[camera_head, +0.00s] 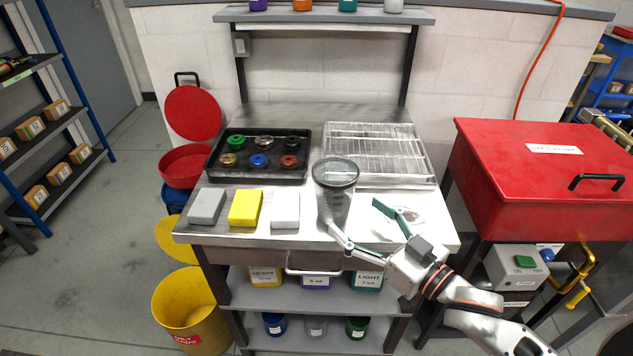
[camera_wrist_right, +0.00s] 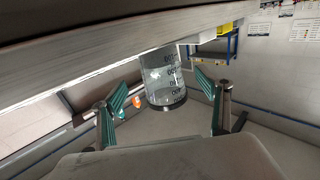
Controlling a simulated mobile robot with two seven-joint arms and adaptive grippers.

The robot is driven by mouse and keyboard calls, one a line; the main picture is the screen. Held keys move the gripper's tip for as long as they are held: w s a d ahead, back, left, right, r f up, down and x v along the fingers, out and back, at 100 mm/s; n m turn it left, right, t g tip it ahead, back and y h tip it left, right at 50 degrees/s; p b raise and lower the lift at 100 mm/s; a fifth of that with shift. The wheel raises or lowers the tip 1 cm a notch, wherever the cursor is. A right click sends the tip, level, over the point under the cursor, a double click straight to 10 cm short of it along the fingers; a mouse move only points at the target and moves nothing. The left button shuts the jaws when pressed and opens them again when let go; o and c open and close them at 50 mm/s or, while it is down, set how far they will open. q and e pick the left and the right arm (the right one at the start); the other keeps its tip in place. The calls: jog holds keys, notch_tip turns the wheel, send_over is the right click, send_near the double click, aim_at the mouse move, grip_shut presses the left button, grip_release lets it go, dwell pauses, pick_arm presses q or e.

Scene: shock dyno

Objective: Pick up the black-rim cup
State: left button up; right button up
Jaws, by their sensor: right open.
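The black-rim cup (camera_head: 337,197) is a clear, tall measuring cup with dark markings and a wide black rim. It stands upright near the front edge of the steel bench. My right gripper (camera_head: 355,214) is open and empty at the cup's right front side. In the right wrist view the cup (camera_wrist_right: 162,75) appears upside down, framed between the two green-padded fingers of the gripper (camera_wrist_right: 165,95), seemingly just beyond their tips. I cannot tell whether a finger touches it. My left gripper is out of view.
Grey, yellow and white blocks (camera_head: 245,208) lie left of the cup. A black tray (camera_head: 215,165) of coloured round parts and a wire rack (camera_head: 375,150) sit behind. A red cabinet (camera_head: 540,180) stands right.

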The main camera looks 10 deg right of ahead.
aim_at(334, 196)
jog(key=shift+w+a+r, duration=0.1)
jog(key=shift+w+a, duration=0.2)
jog(key=shift+w, duration=0.35)
jog(key=shift+x, duration=3.35)
jog(key=shift+r, duration=0.1)
jog(key=shift+s, duration=0.1)
jog(key=c, duration=1.3)
